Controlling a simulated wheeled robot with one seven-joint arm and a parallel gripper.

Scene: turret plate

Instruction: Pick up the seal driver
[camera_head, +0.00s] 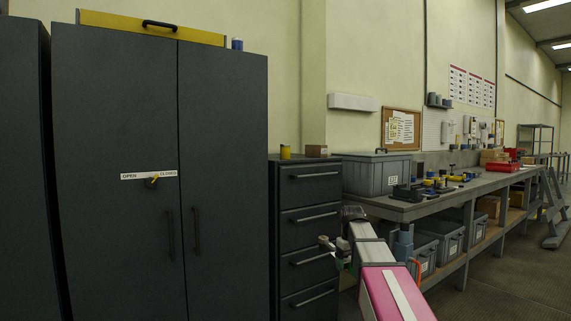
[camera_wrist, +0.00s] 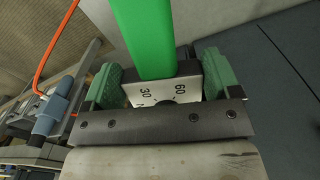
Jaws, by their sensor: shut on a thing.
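My gripper (camera_wrist: 158,80) shows in the wrist view with green finger pads on both sides. It is shut on a long green bar (camera_wrist: 145,38), which runs up out of the picture. A pale plate (camera_wrist: 165,92) marked 30 and 60 sits at the bar's near end between the pads. I cannot tell for sure that the green bar is the seal driver; its far end is out of view. In the head view my gripper (camera_head: 338,252) is small, in front of the drawer cabinet, and what it holds is hard to make out.
A drawer cabinet (camera_head: 310,222) stands beside a dark locker (camera_head: 115,235). A workbench (camera_head: 455,197) with several tools and a grey crate (camera_head: 378,174) runs back to the right. A blue-grey cylinder (camera_head: 403,246) with an orange cord is at the bench's front.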

